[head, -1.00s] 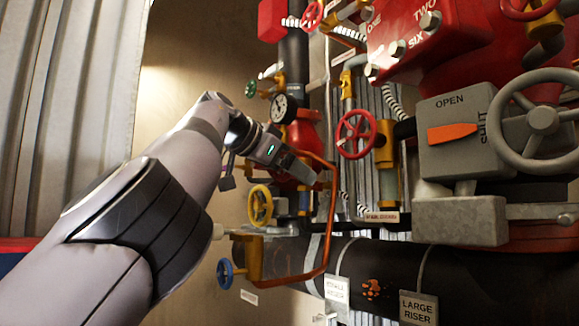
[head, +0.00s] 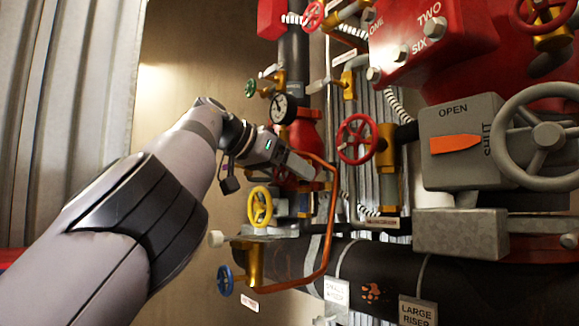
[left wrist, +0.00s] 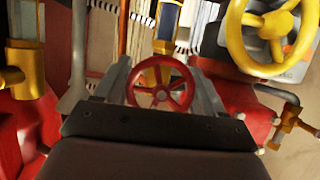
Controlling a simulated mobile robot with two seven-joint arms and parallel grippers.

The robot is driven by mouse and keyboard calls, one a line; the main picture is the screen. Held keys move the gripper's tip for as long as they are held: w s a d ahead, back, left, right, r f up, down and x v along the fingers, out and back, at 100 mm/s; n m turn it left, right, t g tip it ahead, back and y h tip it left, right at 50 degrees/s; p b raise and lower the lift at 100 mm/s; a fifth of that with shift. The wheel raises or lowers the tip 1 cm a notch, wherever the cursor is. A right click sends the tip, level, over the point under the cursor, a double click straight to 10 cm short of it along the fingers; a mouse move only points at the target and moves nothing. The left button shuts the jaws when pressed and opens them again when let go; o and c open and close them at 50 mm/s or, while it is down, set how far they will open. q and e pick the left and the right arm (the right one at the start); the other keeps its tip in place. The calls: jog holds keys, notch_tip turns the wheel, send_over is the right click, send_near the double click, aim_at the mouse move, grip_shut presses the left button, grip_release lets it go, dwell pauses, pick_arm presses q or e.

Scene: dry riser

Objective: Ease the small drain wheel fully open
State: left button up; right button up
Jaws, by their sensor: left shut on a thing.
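A small red wheel (left wrist: 162,88) with spokes sits on a yellow valve body in the left wrist view. The two grey fingers of my left gripper (left wrist: 158,90) stand on either side of its rim, shut on it. In the head view my left gripper (head: 312,170) reaches into the pipework beside the copper pipe. My right gripper is in neither view.
A yellow wheel (head: 259,206) and a blue wheel (head: 225,280) lie below my left gripper. A copper pipe (head: 332,215) runs close by its fingertips. A gauge (head: 282,108) is above, and a larger red wheel (head: 357,139) to the right. A grey lever box (head: 460,140) stands further right.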

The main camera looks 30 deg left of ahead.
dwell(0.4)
pick_arm(q)
jog(key=o, duration=1)
jog(key=shift+c, duration=0.2)
jog(key=b+v, duration=0.1)
jog(key=v, duration=0.6)
jog(key=shift+a, duration=0.1)
